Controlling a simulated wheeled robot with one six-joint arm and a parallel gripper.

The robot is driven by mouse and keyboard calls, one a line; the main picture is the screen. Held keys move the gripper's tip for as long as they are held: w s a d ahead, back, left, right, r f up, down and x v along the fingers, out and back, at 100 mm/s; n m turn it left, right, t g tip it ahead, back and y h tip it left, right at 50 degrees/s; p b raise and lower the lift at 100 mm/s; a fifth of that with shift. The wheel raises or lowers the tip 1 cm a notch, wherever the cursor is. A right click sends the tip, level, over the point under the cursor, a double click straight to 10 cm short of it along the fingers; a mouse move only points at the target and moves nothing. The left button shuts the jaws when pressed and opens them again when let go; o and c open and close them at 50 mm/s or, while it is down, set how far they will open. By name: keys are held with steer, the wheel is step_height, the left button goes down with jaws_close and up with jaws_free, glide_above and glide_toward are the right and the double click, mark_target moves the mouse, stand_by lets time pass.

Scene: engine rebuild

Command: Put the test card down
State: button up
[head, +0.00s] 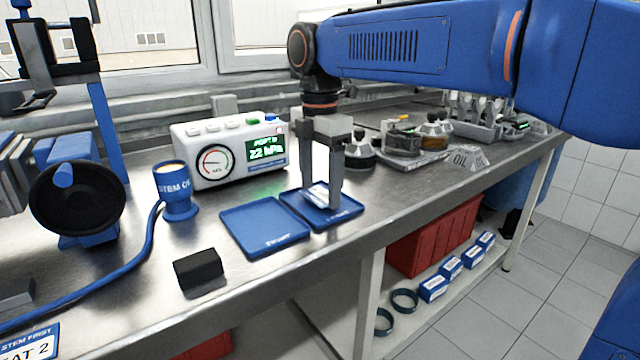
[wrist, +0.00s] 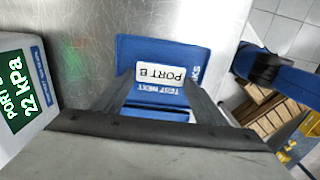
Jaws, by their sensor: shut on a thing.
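The test card (wrist: 160,78) has a white label reading "PORT B" and, beside it, the words "TEST NEXT" on blue, upside down in the wrist view. My gripper (head: 322,205) is shut on the card (head: 317,194), its fingers pointing down over the right-hand blue tray (head: 350,213). That tray also fills the back of the wrist view (wrist: 165,50), with lettering ending in "ks" on its edge. The card is low over this tray; I cannot tell whether it touches the tray floor. The left-hand blue tray (head: 262,228) is empty, its lettering reading something like "TIGHT".
A white gauge box (head: 225,152) showing 22 kPa stands behind the trays. A blue "STEM" cup (head: 176,190) and a black block (head: 198,268) are to the left. The bench front is mostly clear.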

mark_target(320, 195)
steer(key=shift+f, duration=0.65)
steer(key=o, duration=1)
steer(key=shift+r, duration=0.1)
steer(key=shift+r, duration=0.25)
step_height(320, 195, up, 13)
steer(key=shift+f, duration=0.2)
